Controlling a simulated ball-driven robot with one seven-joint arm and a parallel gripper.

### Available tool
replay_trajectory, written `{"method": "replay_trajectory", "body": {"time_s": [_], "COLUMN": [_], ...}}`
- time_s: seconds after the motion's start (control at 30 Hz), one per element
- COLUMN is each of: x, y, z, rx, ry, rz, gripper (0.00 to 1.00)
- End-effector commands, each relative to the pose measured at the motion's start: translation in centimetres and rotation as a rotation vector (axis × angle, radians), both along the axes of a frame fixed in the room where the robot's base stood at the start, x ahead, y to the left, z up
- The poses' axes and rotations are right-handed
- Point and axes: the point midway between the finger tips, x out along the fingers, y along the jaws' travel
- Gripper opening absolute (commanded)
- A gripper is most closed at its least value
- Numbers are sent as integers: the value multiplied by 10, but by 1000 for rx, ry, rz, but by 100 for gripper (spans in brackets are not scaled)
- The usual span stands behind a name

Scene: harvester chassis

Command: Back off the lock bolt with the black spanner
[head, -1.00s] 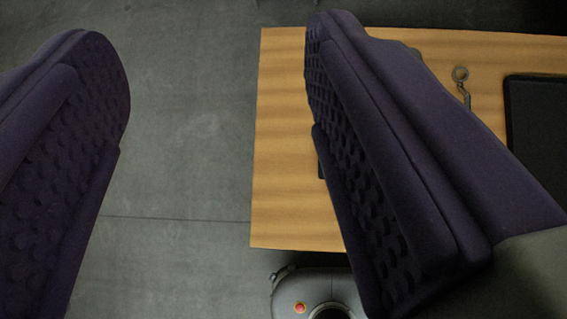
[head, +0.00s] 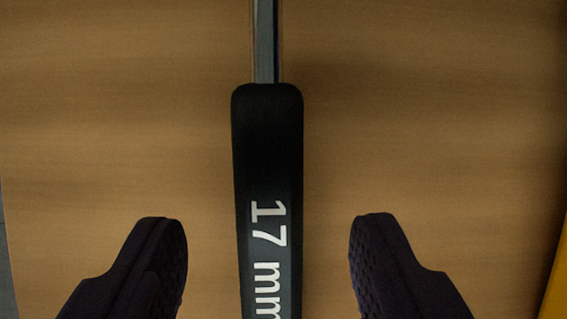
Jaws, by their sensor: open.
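The black spanner (head: 268,150) lies on the wooden table, lengthwise in the picture. Its black handle carries the white marking "17 mm", and its grey metal shank (head: 265,40) runs out of the top of the frame. The spanner's head and the near end of its handle are out of frame. My gripper (head: 268,225) is open, with one dark finger on each side of the handle and a clear gap to it on both sides. The lock bolt is not in view.
The wooden tabletop (head: 430,130) is bare on both sides of the spanner. A yellow thing (head: 556,275) shows at the lower right edge. A strip of grey floor (head: 4,270) shows at the lower left edge.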

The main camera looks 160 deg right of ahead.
Motion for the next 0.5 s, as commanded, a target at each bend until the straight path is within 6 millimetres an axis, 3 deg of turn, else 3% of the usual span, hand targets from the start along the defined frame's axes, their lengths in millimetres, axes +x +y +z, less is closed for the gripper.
{"method": "replay_trajectory", "body": {"time_s": [0.03,0.17,0.4,0.5], "x": [2,10,11,11], "y": [-1,-1,-1,-1], "z": [-15,-32,-32,-32], "rx": [0,-1,-1,0], "ry": [2,1,0,0], "rz": [-1,-1,0,0], "gripper": [58,58,58,36]}}
